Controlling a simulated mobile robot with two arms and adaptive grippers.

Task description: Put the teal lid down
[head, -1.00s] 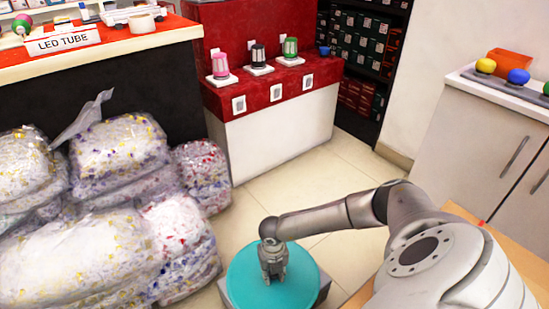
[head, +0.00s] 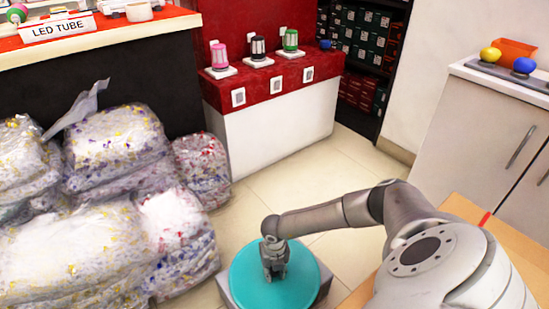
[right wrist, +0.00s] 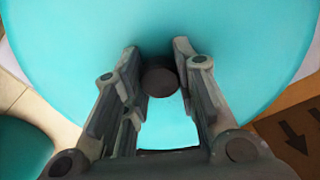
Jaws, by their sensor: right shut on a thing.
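The teal lid (head: 296,288) is a wide round disc at the bottom centre of the head view. It fills most of the right wrist view (right wrist: 240,50), with a dark round knob (right wrist: 159,80) in its middle. My right gripper (head: 274,268) is over the lid's middle, its fingers shut on the knob from both sides. A grey surface (head: 226,292) shows below the lid's edge; I cannot tell whether the lid touches it. My left gripper is not in view.
Clear plastic sacks (head: 100,235) are piled on the left. A red and white display stand (head: 270,130) is behind. A cardboard-coloured surface (head: 515,255) and a white cabinet (head: 490,130) are on the right. Tiled floor (head: 300,190) is free between them.

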